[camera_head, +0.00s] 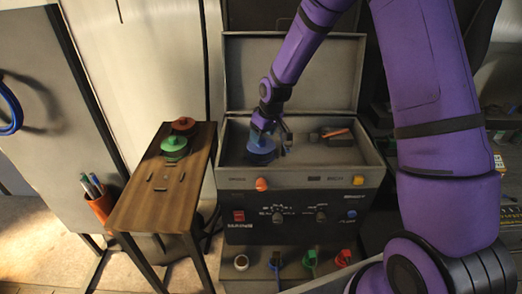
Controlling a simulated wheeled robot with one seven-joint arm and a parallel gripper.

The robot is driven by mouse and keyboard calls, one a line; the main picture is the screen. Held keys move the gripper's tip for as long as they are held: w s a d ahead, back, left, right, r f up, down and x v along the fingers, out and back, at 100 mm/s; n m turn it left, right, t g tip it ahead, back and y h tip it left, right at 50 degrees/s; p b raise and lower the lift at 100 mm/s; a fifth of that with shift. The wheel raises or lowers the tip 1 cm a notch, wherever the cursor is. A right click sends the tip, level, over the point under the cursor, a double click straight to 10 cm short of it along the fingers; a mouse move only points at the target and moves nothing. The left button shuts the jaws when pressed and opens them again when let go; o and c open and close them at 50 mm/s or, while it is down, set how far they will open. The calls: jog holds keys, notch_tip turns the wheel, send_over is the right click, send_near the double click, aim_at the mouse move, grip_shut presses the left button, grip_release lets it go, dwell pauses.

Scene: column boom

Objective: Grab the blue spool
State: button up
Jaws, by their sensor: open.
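The blue spool (261,152) lies inside the left part of the open grey case (374,176). My gripper (268,130) is inside the case, directly above the spool, pointing down. It is open, and its fingers are small and partly lost against the spool and the dark interior. I cannot tell whether the fingers touch the spool or stand around it. The spool's top is partly hidden by my gripper.
A wooden bench (150,205) at the left bears a green spool (174,148) and a red-brown spool (184,124). An orange-handled tool (336,133) lies in the case's right part. The raised lid (330,75) stands behind. An orange cup with pens (101,206) is at far left.

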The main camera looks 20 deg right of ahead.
jog(key=shift+x, duration=1.2)
grip_shut()
jog(key=shift+w+r, duration=0.1)
